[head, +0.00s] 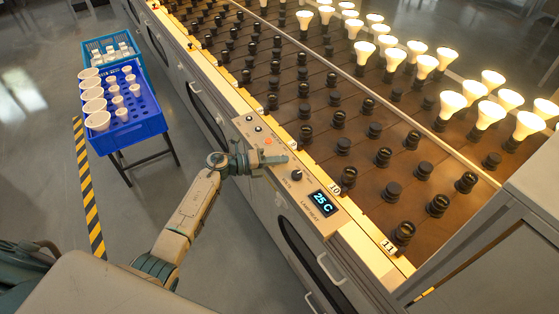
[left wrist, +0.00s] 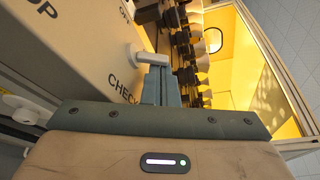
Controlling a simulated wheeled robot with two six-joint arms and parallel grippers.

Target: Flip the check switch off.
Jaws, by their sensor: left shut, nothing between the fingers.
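The check switch (left wrist: 132,56) is a pale lever on the beige panel, beside the lettering CHECK in the left wrist view. My left gripper (left wrist: 156,80) is shut and empty, with its blue-grey fingers right at the lever. I cannot tell whether they touch it. In the head view my left gripper (head: 268,163) is over the control panel (head: 326,222), between the orange light (head: 268,141) and the black knob (head: 296,175). It hides the switch there. My right gripper is not in view.
A display (head: 322,203) on the panel reads 25 C. Behind the panel, a long rack (head: 310,160) holds rows of dark sockets and several lit bulbs (head: 453,103). Grey floor is clear between crate and rack.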

